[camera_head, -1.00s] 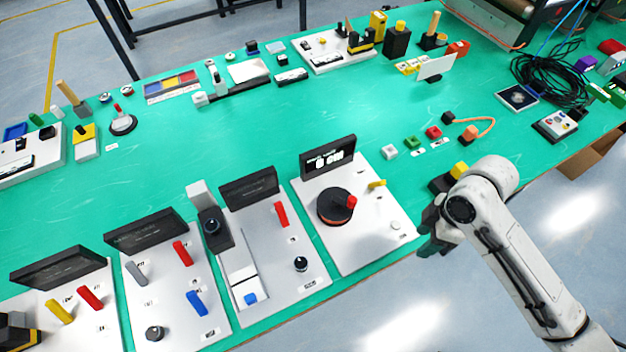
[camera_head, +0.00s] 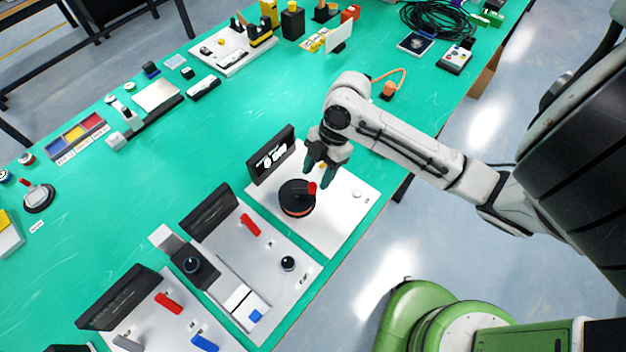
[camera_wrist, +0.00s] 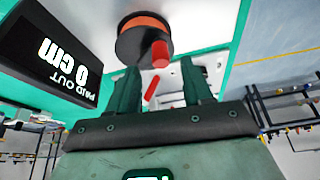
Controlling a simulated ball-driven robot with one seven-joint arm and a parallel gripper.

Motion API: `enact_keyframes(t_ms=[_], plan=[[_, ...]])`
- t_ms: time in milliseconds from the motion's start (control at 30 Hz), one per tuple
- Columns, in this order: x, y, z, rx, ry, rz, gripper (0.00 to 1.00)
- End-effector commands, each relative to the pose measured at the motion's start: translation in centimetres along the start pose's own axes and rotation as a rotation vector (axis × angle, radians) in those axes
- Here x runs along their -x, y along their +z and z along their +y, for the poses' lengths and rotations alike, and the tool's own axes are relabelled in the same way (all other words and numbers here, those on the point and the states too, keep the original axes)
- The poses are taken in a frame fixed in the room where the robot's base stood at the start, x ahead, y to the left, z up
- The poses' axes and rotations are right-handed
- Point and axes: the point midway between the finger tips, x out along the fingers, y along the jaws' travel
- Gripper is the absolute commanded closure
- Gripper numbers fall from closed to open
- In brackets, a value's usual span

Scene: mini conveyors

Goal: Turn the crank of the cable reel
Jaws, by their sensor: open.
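The cable reel (camera_head: 293,203) is a round black drum with an orange band on a white board (camera_head: 330,236). Its red crank knob (camera_head: 311,187) stands up on the drum's right side. My gripper (camera_head: 321,181) is open and empty, its fingers just above and right of the knob. In the wrist view the drum (camera_wrist: 140,37) and red knob (camera_wrist: 160,55) show beyond the open fingertips (camera_wrist: 165,80). I cannot tell if a finger touches the knob. A black display (camera_wrist: 62,55) reads "PAID OUT 0 cm"; it also stands behind the reel in the head view (camera_head: 270,155).
To the left is a white board with a red lever (camera_head: 249,224) and a black knob (camera_head: 288,263). A smaller white knob (camera_head: 356,194) sits on the reel's board at the right. The green mat left of the display (camera_head: 190,165) is clear.

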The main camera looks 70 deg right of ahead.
Motion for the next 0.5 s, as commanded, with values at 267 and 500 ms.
enact_keyframes(t_ms=[267,500], plan=[[-3.1,0.0,0.0,-0.001,-0.002,0.000,0.50],[-3.6,0.0,0.0,0.000,0.000,0.000,0.50]])
